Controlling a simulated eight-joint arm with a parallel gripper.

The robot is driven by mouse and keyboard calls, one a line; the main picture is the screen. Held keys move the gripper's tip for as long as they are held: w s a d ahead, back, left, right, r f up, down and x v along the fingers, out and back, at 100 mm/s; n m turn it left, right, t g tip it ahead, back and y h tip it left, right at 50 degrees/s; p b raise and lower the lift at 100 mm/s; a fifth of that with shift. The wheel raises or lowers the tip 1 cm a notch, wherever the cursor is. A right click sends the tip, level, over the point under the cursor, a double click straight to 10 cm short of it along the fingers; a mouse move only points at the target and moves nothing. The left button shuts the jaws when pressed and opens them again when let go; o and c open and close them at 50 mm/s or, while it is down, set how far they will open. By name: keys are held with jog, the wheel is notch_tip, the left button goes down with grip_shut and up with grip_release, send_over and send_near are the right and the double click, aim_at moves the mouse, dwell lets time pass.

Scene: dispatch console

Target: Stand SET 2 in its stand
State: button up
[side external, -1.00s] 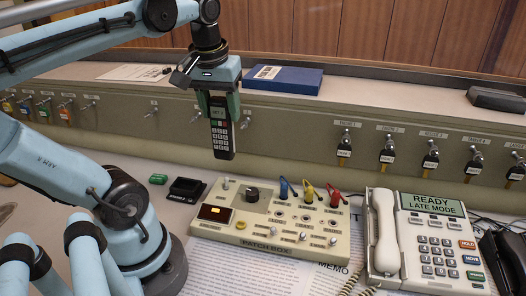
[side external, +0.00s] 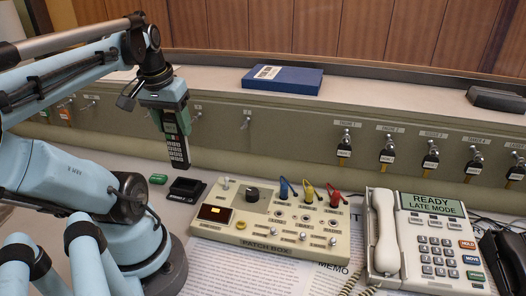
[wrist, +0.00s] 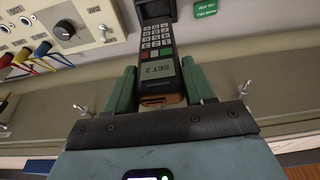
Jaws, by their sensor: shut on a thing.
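SET 2 is a dark handset (side external: 179,150) with a keypad and a pale label. It hangs upright from my gripper (side external: 171,122), which is shut on its upper part. In the wrist view, SET 2 (wrist: 163,68) lies between the two green fingers of my gripper (wrist: 157,84), with its label readable. A small black stand (side external: 186,188) sits on the desk left of the patch box. The handset's lower end is just above and slightly left of the stand in the side view, with a small gap showing.
The cream patch box (side external: 270,220) with knobs and coloured plugs is close on the right. A desk phone (side external: 430,240) stands further right. Behind are a panel with hanging keys (side external: 344,150) and a blue book (side external: 282,80) on the ledge.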

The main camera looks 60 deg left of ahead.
aim_at(178, 148)
jog(key=shift+s+d+x, duration=0.1)
jog(key=shift+x, duration=0.65)
jog(key=shift+s+d+x, duration=0.15)
jog(key=shift+x, duration=0.55)
jog(key=shift+s+d+x, duration=0.1)
jog(key=shift+x, duration=0.65)
jog(key=shift+s+d+x, duration=0.1)
jog(key=shift+x, duration=0.6)
jog(key=shift+s+d+x, duration=0.1)
jog(key=shift+x, duration=0.55)
dwell(1.5)
jog(key=o, duration=1.4)
jog(key=shift+f, duration=0.1)
jog(key=shift+o, duration=0.8)
jog(key=shift+w+a+v, duration=0.2)
jog(key=shift+v, duration=0.95)
jog(key=shift+w+a+v, duration=0.15)
jog(key=shift+v, duration=1)
jog(key=shift+w+a+v, duration=0.2)
jog(key=shift+v, duration=0.95)
jog(key=shift+d, duration=0.1)
